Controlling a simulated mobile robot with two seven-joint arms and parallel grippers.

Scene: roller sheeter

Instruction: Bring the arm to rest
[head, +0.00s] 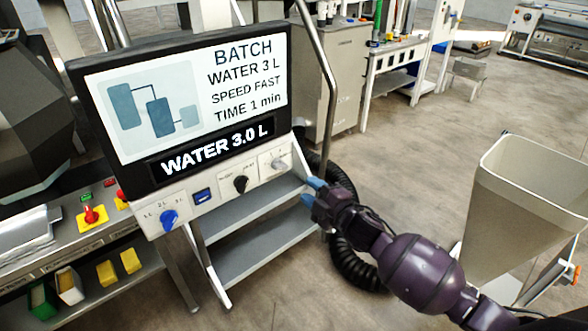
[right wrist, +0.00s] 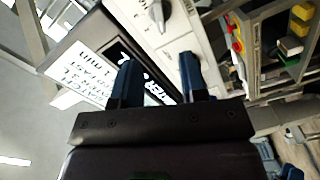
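My right arm (head: 420,272) reaches in from the lower right of the head view. Its gripper (head: 311,192) is just right of the control panel's lower right corner, apart from the knobs as far as I can see. In the right wrist view the two blue fingers of this gripper (right wrist: 158,78) stand apart with nothing held between them. The control panel (head: 279,62) reads "WATER 3.0 L" below the batch text. It carries a blue knob (head: 168,218), a black knob (head: 240,184) and a grey knob (head: 278,165). My left gripper is not in view.
Grey steps (head: 255,247) stand below the panel, with a black corrugated hose (head: 352,265) beside them. A tall pale bin (head: 510,225) stands at the right, near my right arm. A red button (head: 92,215) sits at the left. Open floor (head: 420,160) lies behind my arm.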

